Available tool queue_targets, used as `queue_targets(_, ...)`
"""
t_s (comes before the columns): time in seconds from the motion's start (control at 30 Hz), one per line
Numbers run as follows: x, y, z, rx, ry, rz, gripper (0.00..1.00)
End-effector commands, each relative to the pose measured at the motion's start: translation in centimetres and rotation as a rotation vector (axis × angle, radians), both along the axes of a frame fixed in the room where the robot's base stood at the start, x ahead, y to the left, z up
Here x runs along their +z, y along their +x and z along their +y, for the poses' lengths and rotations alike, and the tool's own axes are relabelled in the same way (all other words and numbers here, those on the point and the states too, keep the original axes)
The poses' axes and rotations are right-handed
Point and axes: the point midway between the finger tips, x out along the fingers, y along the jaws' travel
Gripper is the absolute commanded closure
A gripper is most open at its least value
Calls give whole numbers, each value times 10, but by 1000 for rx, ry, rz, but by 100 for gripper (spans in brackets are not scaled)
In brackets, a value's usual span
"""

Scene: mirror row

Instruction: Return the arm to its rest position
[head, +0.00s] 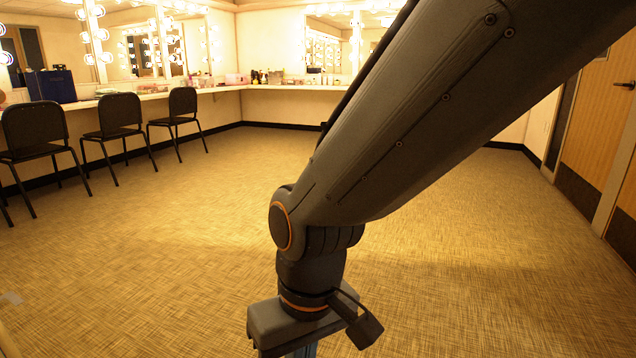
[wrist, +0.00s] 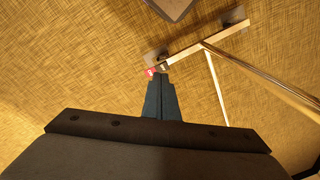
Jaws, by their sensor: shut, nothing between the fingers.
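My arm reaches down across the head view from the upper right. The body of my gripper shows at the bottom of that view, and its fingertips are cut off by the frame edge. In the wrist view, the two dark fingers of my gripper (wrist: 158,78) lie together, shut with nothing between them, pointing down over the carpet. A small red and white thing (wrist: 149,72) shows just beside the fingertips; I cannot tell what it is or how far below them it is.
A metal frame with a foot bar (wrist: 205,42) stands on the carpet near the fingertips in the wrist view. Black chairs (head: 119,116) line the counter (head: 150,95) under lit mirrors at left. A wooden door (head: 598,125) is at right. The middle carpet (head: 200,215) is clear.

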Motion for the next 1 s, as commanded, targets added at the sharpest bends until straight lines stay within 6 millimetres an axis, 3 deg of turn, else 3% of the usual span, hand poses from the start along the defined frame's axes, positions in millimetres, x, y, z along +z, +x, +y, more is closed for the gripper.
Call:
queue_targets(0.2, 16, -22, -16, -8, 14, 1, 100)
queue_targets(0.57, 59, -12, -41, -94, -7, 2, 100)
queue_targets(1.0, 142, -4, -101, -267, -43, 6, 100)
